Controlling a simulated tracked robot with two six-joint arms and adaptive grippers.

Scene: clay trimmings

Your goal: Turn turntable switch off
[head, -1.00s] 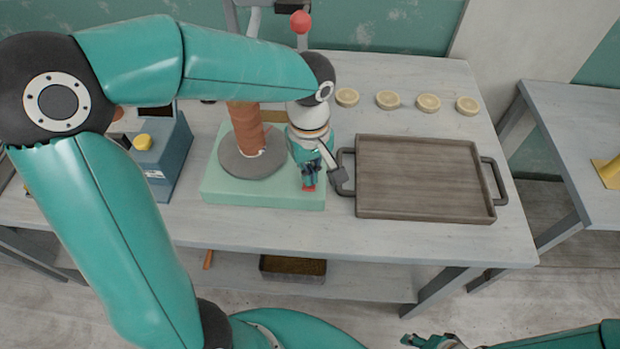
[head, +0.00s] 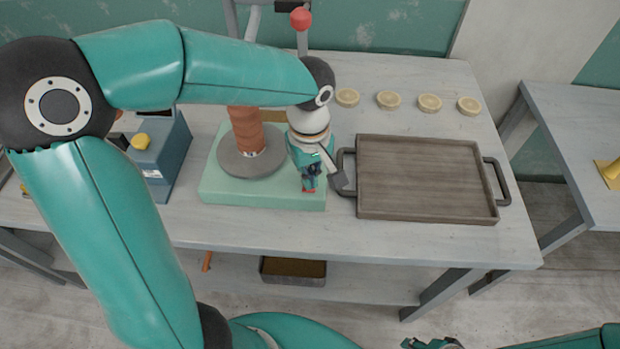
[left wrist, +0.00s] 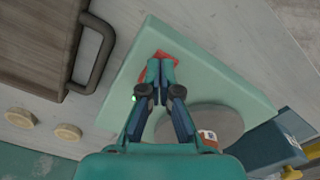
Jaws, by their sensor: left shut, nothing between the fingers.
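The turntable has a pale green base (head: 225,195) and a round grey wheel (head: 228,168), with a brown clay cylinder (head: 246,130) standing on the wheel. A red switch (left wrist: 160,55) sits at the base's corner in the left wrist view, partly hidden by my fingertips. Its red edge also shows below my fingers in the head view. My left gripper (head: 309,186) is shut and empty, its fingertips pointing down at the switch (left wrist: 160,70). I cannot tell whether they touch it or which way it is set. My right gripper (head: 432,343) is at the bottom edge, mostly cut off.
A wooden tray (head: 425,214) with dark handles lies close to the right of my left gripper. Several round pale slices (head: 389,100) line the back. A blue box with a yellow knob (head: 142,141) stands left of the turntable. A second table (head: 575,130) is at right.

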